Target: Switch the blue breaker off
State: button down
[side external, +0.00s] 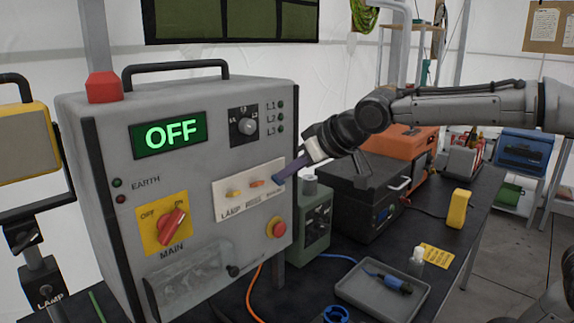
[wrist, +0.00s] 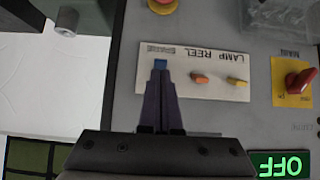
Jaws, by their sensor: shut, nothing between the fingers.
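The blue breaker (wrist: 160,66) is the end lever of a row on a white strip (wrist: 205,92) of the grey panel box. An orange lever (side external: 257,184) and a yellow lever (side external: 233,194) sit beside it, over the words REEL and LAMP. My gripper (side external: 279,178) is shut and empty, its fingertips right at the blue lever; the wrist view also shows the gripper (wrist: 160,78). I cannot tell whether they touch. In the side view the fingers largely hide the blue lever, so its position is unclear.
A green display (side external: 169,132) reads OFF. A red MAIN switch (side external: 172,223), a red button (side external: 277,228) and a black dial (side external: 244,126) are on the same panel. A black case (side external: 370,195) and a grey tray (side external: 382,290) stand on the bench to the right.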

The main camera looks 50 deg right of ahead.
jog(key=shift+w+r, duration=0.25)
jog(key=shift+w, duration=0.3)
jog(key=s+r, duration=0.3)
jog(key=s, duration=0.6)
jog(key=shift+s+r, duration=0.2)
jog(key=s+d+f+g, duration=0.2)
jog(key=s+f+g, duration=0.2)
jog(key=s+f, duration=1.2)
jog(key=shift+s+d+f, duration=0.25)
jog(key=shift+s+d, duration=0.15)
jog(key=shift+s, duration=0.75)
